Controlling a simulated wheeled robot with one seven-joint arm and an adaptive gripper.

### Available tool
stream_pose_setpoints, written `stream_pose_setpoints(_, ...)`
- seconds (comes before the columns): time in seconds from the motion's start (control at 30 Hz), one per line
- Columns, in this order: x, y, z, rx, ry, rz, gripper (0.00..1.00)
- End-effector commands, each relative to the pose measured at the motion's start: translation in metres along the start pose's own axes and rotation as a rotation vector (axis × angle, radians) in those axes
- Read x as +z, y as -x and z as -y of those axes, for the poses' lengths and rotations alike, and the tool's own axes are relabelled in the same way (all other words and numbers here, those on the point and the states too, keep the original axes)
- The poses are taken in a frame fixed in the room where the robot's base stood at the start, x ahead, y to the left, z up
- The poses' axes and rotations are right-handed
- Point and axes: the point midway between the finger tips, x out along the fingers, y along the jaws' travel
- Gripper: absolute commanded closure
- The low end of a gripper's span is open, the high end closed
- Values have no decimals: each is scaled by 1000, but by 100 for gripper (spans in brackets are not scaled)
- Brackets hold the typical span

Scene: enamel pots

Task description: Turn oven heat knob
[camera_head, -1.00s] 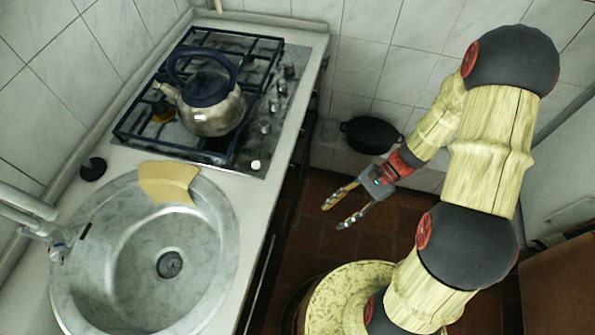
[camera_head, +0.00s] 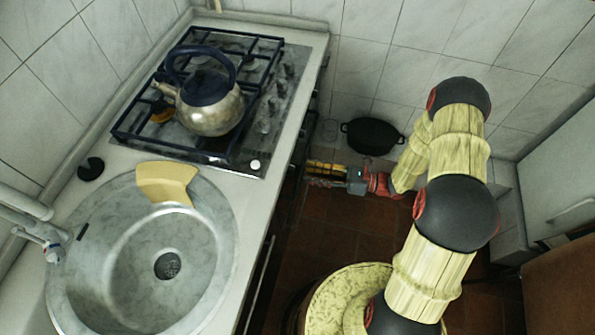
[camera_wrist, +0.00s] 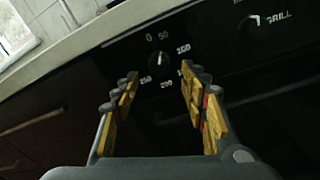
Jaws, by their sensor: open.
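The oven's black control panel fills much of the wrist view, tilted. The heat knob (camera_wrist: 160,58) is a dark dial with a ring of pale numbers around it. Its pointer shows near the top. My gripper (camera_wrist: 158,90) is open, with one yellow-padded finger to each side of the knob's lower area. I cannot tell whether either finger touches the knob. In the head view my gripper (camera_head: 322,175) points left at the front of the oven, below the counter edge. The knob is hidden in that view.
A second knob marked GRILL (camera_wrist: 250,24) sits to the right. The counter edge (camera_wrist: 110,24) runs above the panel. A kettle (camera_head: 210,105) stands on the hob (camera_head: 240,150). The sink (camera_head: 130,250) is nearer. A black pot (camera_head: 372,136) is by the back wall.

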Motion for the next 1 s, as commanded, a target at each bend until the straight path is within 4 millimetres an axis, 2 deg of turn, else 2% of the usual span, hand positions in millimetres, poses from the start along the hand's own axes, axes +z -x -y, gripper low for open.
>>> stream_pose_setpoints(0.2,-3,-35,0,3,1,-2,56)
stream_pose_setpoints(0.4,-2,-51,-1,2,0,-2,56)
stream_pose_setpoints(0.73,-1,-54,0,0,0,-1,57)
stream_pose_setpoints(1.0,-1,-53,0,0,0,-2,72)
